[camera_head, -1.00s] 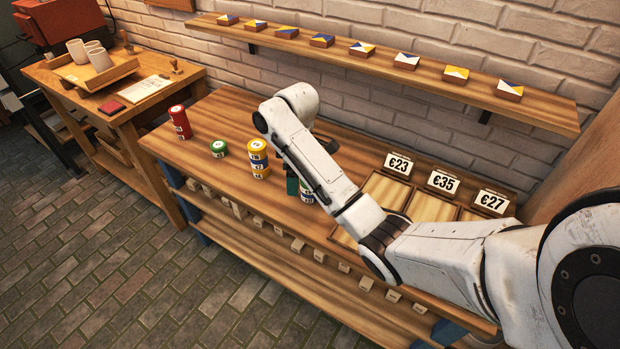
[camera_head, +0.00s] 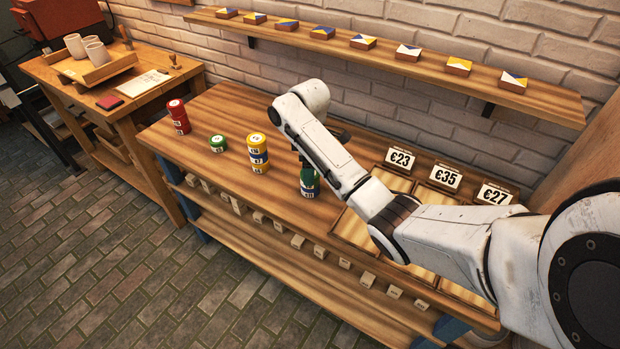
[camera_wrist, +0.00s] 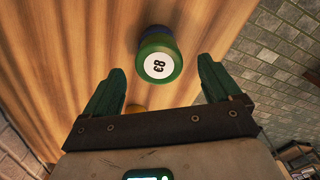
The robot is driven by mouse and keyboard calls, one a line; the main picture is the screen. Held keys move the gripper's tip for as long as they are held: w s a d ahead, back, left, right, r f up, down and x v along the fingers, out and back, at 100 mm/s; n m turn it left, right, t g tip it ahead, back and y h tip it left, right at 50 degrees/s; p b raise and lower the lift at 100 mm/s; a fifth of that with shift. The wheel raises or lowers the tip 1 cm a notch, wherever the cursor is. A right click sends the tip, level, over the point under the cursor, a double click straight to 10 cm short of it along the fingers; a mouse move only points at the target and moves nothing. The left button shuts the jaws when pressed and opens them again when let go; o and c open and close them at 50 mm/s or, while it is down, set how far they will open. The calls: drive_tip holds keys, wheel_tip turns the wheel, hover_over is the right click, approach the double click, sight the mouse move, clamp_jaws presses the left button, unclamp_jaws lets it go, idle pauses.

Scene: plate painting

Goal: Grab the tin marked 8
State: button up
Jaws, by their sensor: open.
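In the wrist view a green tin (camera_wrist: 160,65) sits on a blue tin (camera_wrist: 157,31). Its white top label shows sideways digits that look like 83. My gripper (camera_wrist: 162,75) is open, one green finger to each side of this stack, with clear gaps and nothing held. In the head view the green and blue stack (camera_head: 309,190) stands on the bench below my wrist, partly hidden by it. Other tins there are a red stack (camera_head: 178,116), a low green one (camera_head: 218,144) and a yellow and blue stack (camera_head: 258,153).
A yellow thing (camera_wrist: 135,108) shows partly behind my gripper in the wrist view. Trays with price cards (camera_head: 446,176) lie right of the stack. A shelf (camera_head: 390,64) with small painted boxes runs along the wall. The bench front edge is close to the stack.

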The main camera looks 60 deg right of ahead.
drive_tip(key=shift+f, duration=2)
drive_tip(key=shift+c, duration=0.2)
drive_tip(key=c, duration=1.2)
drive_tip(key=shift+r+p, duration=0.2)
drive_tip(key=shift+p, duration=0.2)
